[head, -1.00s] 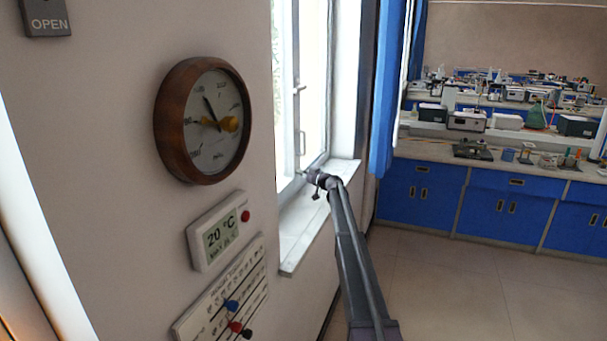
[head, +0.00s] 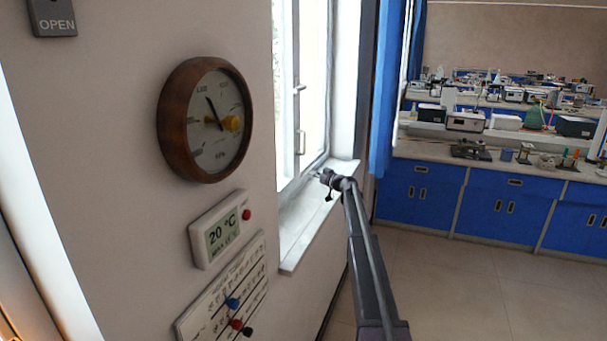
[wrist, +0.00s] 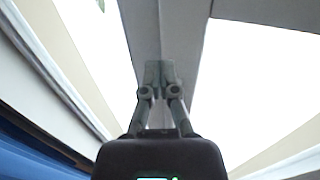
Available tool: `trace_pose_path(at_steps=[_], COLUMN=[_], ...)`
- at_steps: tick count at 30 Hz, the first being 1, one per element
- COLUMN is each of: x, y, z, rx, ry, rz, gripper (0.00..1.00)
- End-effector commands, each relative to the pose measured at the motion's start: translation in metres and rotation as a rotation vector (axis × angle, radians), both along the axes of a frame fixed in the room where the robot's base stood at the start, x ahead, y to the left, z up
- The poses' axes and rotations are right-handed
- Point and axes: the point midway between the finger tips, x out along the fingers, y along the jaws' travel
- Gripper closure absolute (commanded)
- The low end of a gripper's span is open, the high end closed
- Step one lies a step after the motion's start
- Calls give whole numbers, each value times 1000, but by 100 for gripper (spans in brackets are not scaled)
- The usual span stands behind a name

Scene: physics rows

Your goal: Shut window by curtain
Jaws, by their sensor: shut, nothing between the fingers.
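The window (head: 299,62) stands in the recess of the left wall, beside the blue curtain (head: 386,95). Its frame is light grey with bright panes, and a handle (head: 300,141) shows on it. I cannot tell for sure how far it stands from its frame. My gripper (head: 316,174) is just above the white sill, near the bottom of the window frame. In the wrist view my gripper (wrist: 160,70) is shut and empty, its fingertips in front of a grey frame bar (wrist: 178,28). Contact with the bar cannot be told. The blue curtain edge shows at lower left there.
The white sill (head: 298,240) juts out under my arm. A round wall dial (head: 208,120), a thermostat (head: 220,230) and a control panel (head: 222,290) are on the near wall. Blue lab benches (head: 480,200) stand at the right, with open floor before them.

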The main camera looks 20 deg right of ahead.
Motion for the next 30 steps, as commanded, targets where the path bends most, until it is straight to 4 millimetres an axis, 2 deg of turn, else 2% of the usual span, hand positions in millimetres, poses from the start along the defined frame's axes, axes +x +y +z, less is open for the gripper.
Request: trace_pose_path(at_steps=[6,13,18,30], x=[-27,-44,-50,-50], y=[-31,-53,-60,-60], z=[0,-1,-1,-1], rx=[-1,-1,-1,-1], ry=[0,0,0,0], rz=[-3,-2,0,1], gripper=[100,100,100,100])
